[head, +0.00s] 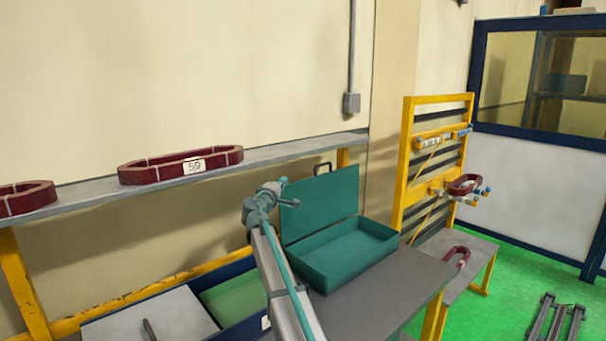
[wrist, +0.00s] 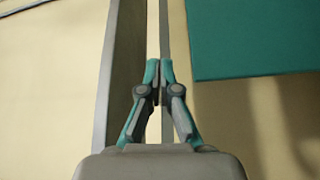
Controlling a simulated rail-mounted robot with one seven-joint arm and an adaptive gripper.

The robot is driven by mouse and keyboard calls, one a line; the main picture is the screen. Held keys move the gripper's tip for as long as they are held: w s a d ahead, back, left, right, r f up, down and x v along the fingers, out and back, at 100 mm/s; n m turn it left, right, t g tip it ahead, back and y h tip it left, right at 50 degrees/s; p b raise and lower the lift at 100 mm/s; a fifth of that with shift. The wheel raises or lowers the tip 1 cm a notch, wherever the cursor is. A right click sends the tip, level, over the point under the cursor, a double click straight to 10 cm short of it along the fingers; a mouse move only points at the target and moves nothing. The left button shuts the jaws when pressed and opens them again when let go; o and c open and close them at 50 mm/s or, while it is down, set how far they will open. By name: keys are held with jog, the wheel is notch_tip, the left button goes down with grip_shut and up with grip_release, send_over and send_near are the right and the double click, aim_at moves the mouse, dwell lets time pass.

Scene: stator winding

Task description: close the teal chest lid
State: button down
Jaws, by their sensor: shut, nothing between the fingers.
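The teal chest (head: 345,262) sits on the grey bench with its lid (head: 322,203) raised, standing nearly upright along the rear left side. A dark handle shows at the lid's top edge. The tray inside looks empty. My gripper (head: 284,181) is at the lid's left edge in the head view; whether it touches the lid is unclear. In the wrist view my gripper (wrist: 157,68) is shut and empty, and a teal panel, the lid (wrist: 255,40), lies to its right with a gap between. My arm hides part of the chest's left side.
A grey shelf (head: 270,155) runs along the wall behind the chest, carrying dark red coils (head: 180,166). A grey bench (head: 385,290) extends to the front right. A yellow rack (head: 405,165) stands to the right. A blue-edged bin (head: 232,292) lies left of my arm.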

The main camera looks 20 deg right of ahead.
jog(key=p+x, duration=0.7)
jog(key=x, duration=1.3)
jog(key=s, duration=0.1)
jog(key=s+d+p, duration=0.1)
jog(key=s+d, duration=0.1)
jog(key=s, duration=0.1)
jog(key=shift+f+p, duration=0.25)
jog(key=shift+p, duration=0.15)
jog(key=shift+f, duration=0.1)
